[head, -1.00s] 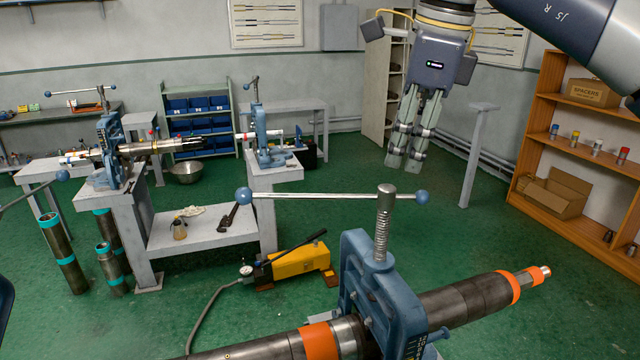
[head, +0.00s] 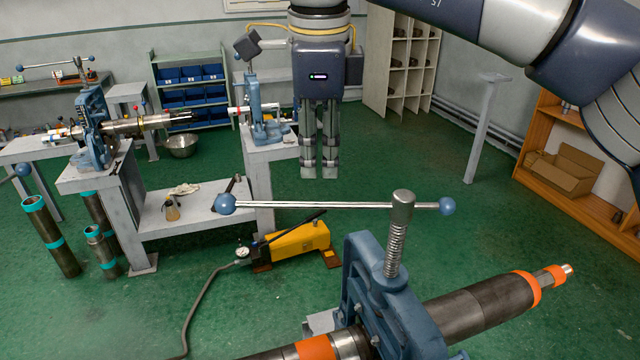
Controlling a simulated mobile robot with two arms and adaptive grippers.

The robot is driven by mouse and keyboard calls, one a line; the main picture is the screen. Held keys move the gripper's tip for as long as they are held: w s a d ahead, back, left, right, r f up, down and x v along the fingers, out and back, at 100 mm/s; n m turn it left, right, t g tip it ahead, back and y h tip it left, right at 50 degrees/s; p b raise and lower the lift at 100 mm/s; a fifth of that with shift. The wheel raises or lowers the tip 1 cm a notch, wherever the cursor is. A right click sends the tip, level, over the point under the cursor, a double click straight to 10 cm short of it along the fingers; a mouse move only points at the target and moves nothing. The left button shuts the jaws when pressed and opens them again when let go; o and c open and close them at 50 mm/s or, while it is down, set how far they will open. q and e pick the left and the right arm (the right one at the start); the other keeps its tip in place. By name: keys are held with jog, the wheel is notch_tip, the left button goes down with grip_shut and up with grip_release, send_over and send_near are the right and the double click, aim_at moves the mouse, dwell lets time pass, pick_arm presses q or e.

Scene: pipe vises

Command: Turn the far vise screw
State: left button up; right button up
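Several blue vises are in view, and I cannot tell for sure which one the task calls far. The nearest vise (head: 378,290) clamps a dark pipe (head: 485,305) with orange bands; its upright screw (head: 398,235) carries a bar with blue ball ends. Farther off, a left vise (head: 92,130) holds a pipe, and a middle vise (head: 262,108) stands on a grey stand, its screw top (head: 250,55) partly behind my gripper. My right gripper (head: 320,174) hangs fingers down, just right of the middle vise in the picture, holding nothing; its fingers look close together. My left gripper is not in view.
A grey bench (head: 195,222) carries small items. A yellow pump (head: 298,240) with a hose lies on the green floor, dark pipes (head: 50,238) stand at left, and an orange shelf (head: 535,135) is at right.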

jog(key=p, duration=0.1)
send_over(320, 202)
jog(key=s, duration=0.2)
jog(key=f, duration=0.4)
jog(key=shift+w+f, duration=0.2)
jog(key=shift+f, duration=0.2)
jog(key=shift+w+f+p, duration=0.25)
jog(key=shift+w+f, duration=0.05)
jog(key=shift+f, duration=0.3)
jog(key=shift+w+f+p, duration=0.25)
jog(key=shift+f, duration=0.95)
grip_shut()
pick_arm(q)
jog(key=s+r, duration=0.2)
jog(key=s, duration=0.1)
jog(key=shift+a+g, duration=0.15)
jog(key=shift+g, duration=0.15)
